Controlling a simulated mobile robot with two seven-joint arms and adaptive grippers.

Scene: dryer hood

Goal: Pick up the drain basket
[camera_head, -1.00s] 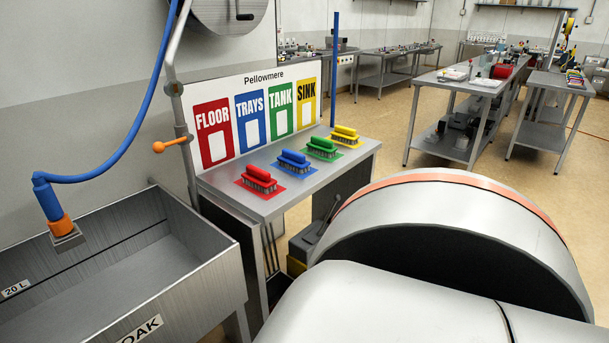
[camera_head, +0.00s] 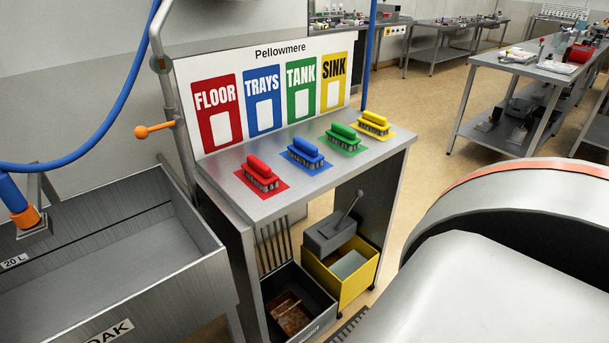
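I cannot clearly pick out the drain basket in the head view. A dark open bin (camera_head: 313,296) with a reddish-brown flat thing (camera_head: 290,314) inside stands under the steel brush table (camera_head: 225,201). I cannot tell if either is the basket. At the bottom edge a dark slotted strip (camera_head: 350,325) shows on the floor, mostly hidden by my own white arm. Neither of my grippers is in view.
A steel sink (camera_head: 165,235) is at left, with a blue hose (camera_head: 105,130) and its nozzle above. Red, blue, green and yellow brushes stand on the table. A yellow mop bucket (camera_head: 352,285) with a grey wringer (camera_head: 330,236) is beneath. Open floor lies behind, right.

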